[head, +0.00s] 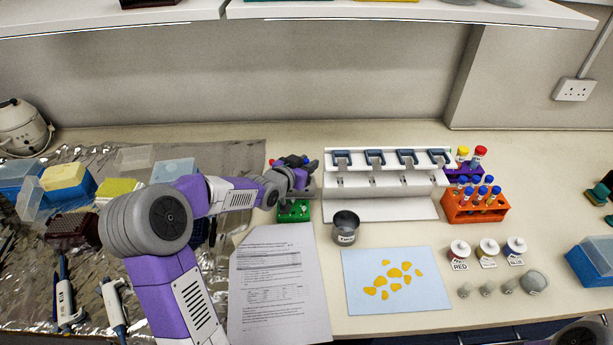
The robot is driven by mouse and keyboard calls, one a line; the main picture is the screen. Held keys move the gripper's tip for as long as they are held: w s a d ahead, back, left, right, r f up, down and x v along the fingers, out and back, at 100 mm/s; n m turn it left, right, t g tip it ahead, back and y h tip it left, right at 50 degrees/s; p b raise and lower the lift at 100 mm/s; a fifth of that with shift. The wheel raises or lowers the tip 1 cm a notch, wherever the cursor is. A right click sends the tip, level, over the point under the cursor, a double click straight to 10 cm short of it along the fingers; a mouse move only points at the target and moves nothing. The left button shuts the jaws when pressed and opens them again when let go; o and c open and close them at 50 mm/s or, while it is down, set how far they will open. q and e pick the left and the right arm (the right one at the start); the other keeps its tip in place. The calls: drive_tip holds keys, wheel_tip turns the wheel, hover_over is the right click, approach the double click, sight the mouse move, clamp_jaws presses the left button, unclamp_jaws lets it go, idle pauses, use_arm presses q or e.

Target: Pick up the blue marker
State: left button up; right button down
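My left arm reaches in from the lower left. Its gripper (305,181) is over the back of a small green rack (294,213) and hides much of it. Several small coloured tops, red, dark and blue, show just behind the gripper. A dark blue piece there may be the blue marker, but it is too small and too covered to be sure. I cannot tell whether the fingers are open or shut, or whether they touch anything. My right gripper is not in view.
A white pipette stand (382,208) is close on the gripper's right. A dark tin (346,228) stands before it. An orange tube rack (473,206) is farther right. A printed sheet (280,285) and a blue sheet with yellow pieces (425,297) lie in front. Foil with pipettes and boxes covers the left.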

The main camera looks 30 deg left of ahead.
use_arm(q)
clamp_jaws()
drive_tip(key=shift+r, duration=0.15)
wheel_tip(320, 180, up, 10)
drive_tip(key=p, duration=0.4)
idle(0.4)
